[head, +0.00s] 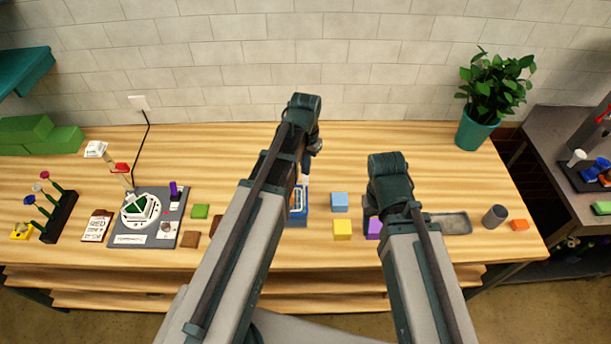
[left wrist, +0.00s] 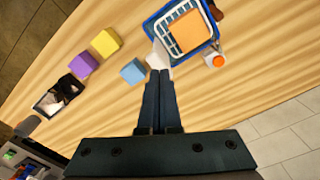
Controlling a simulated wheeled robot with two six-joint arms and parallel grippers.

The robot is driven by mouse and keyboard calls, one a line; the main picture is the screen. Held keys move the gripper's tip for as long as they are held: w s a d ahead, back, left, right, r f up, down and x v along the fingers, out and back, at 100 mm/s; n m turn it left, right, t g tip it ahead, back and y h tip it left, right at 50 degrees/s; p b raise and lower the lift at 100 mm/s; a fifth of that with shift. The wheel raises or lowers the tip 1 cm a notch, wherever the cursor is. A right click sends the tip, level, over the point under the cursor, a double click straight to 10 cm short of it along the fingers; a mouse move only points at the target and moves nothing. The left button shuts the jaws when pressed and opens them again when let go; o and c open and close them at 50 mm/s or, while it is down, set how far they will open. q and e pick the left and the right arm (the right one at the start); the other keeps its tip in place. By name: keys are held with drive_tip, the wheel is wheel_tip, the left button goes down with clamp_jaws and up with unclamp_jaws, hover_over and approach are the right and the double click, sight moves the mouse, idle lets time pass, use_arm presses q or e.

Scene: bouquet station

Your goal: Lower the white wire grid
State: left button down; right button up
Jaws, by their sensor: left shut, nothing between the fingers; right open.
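The white wire grid (left wrist: 163,30) is in the left wrist view, at the blue tray (left wrist: 151,24), with an orange block (left wrist: 189,31) over part of it. In the head view the grid (head: 298,200) is mostly hidden behind my left arm. My left gripper (left wrist: 160,73) is shut and empty. Its tips point at a small white piece (left wrist: 157,56) at the tray's near corner; I cannot tell whether they touch or whether the piece belongs to the grid. My right gripper (head: 370,204) is open, mostly hidden under its arm near the purple cube (head: 374,228).
A light blue cube (head: 340,201) and a yellow cube (head: 342,229) stand between my arms. A white pot with an orange top (left wrist: 215,60) stands beside the tray. A grey tray (head: 452,223) and grey cup (head: 495,216) are at right. The wood behind the cubes is clear.

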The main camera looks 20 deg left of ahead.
use_arm(q)
drive_tip(key=shift+f, duration=0.2)
drive_tip(key=shift+f+b, duration=1.8)
drive_tip(key=shift+b, duration=0.1)
drive_tip(key=shift+f, duration=0.1)
